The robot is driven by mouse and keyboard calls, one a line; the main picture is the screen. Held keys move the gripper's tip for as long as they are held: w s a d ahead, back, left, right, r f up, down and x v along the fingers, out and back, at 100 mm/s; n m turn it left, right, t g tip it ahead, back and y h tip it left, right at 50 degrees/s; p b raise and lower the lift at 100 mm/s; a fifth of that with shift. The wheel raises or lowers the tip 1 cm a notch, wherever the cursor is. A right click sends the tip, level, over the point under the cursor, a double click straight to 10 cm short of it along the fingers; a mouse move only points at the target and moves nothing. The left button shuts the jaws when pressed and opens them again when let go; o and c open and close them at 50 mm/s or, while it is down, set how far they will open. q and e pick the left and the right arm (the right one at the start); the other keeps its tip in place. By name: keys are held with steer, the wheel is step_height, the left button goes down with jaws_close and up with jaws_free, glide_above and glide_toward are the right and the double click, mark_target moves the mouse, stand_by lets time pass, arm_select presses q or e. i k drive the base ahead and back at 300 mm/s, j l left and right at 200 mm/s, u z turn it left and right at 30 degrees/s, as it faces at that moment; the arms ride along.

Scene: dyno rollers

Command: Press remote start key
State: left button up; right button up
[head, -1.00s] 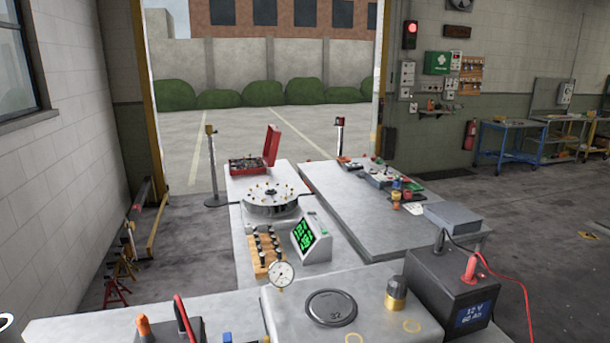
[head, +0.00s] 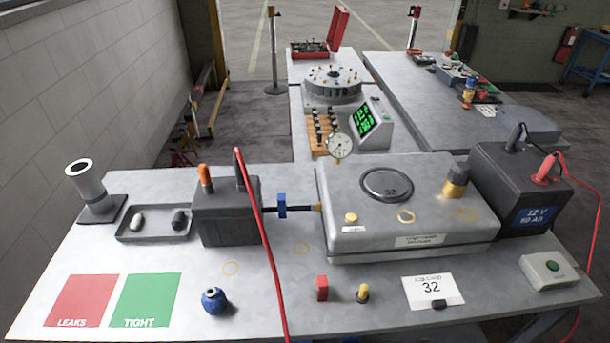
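No part is marked as the remote start key in the head view. A small grey box (head: 535,275) with a round green button (head: 552,266) lies at the right front edge of the near table. I cannot tell whether that button is the key. Nothing touches the box. Neither of my grippers is in view.
The near table (head: 385,320) holds a grey tank (head: 410,235), a 12 V battery (head: 500,165) with red and black leads, and a dark box (head: 225,215). A red cable (head: 262,225) runs over the front edge. Loose parts and a "32" card (head: 432,291) lie in front.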

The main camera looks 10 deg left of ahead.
mark_target(552, 266)
steer(key=z, duration=1.25)
